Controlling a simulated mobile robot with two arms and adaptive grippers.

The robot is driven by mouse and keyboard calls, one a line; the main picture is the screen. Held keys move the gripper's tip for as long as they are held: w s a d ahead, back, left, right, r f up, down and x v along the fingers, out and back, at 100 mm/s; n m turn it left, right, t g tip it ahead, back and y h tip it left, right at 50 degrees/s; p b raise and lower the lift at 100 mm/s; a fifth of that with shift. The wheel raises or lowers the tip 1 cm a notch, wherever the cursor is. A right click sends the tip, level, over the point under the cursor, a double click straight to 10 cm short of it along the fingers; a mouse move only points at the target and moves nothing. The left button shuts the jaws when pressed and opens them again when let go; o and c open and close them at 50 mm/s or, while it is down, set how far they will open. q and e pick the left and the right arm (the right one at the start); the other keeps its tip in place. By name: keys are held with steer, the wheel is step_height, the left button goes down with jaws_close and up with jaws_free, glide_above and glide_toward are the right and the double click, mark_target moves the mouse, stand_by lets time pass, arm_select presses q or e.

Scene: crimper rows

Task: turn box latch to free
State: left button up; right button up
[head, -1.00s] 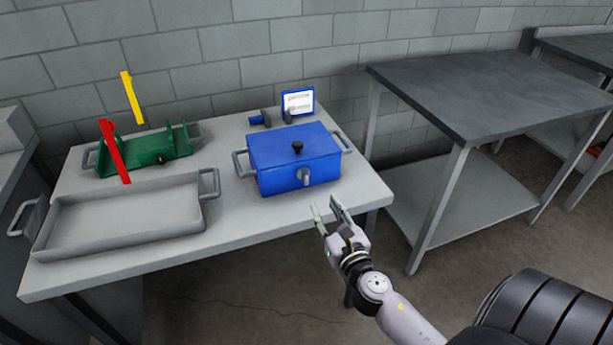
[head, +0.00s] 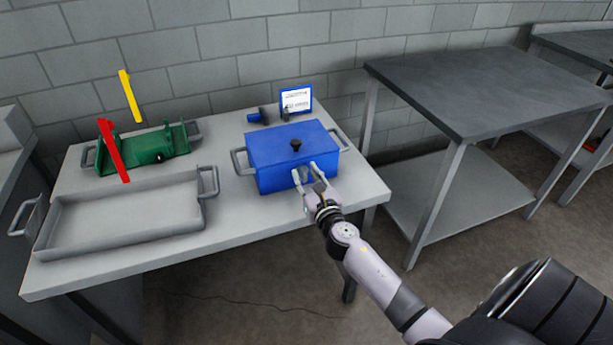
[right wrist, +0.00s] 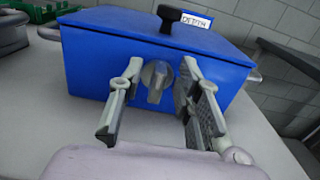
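The blue box (head: 277,150) stands on the light grey table, its lid down, with a black knob (head: 296,145) on top and a grey handle on each side. The grey latch (right wrist: 157,80) sits on the front face; in the right wrist view its grip points roughly up and down. My right gripper (head: 311,172) is at the front of the box. Its fingers are open, one on each side of the latch (head: 301,175), with gaps showing in the right wrist view (right wrist: 160,85). My left gripper is not in view.
A grey tray (head: 125,244) with handles lies at the table's front left. Behind it is a green fixture (head: 150,148) with red (head: 113,150) and yellow (head: 130,96) bars. A blue-framed sign (head: 296,100) stands behind the box. A dark table (head: 490,85) is at right.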

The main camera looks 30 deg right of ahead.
steer(key=shift+c, duration=0.3)
jaws_close()
stand_by(0.4)
steer(key=m, duration=0.4)
steer(key=shift+d+b, duration=0.25)
steer(key=shift+b, duration=0.15)
steer(key=m, duration=0.3)
steer(key=shift+s+d+f+m, duration=0.1)
steer(key=shift+d+f+m, duration=0.1)
steer(key=shift+m, duration=0.1)
steer(key=m, duration=0.5)
steer(key=shift+d+f+b, duration=0.25)
steer(key=shift+b, duration=0.15)
steer(key=m, duration=0.5)
steer(key=shift+s+f, duration=0.1)
steer(key=shift+f, duration=0.2)
steer(key=shift+m, duration=0.3)
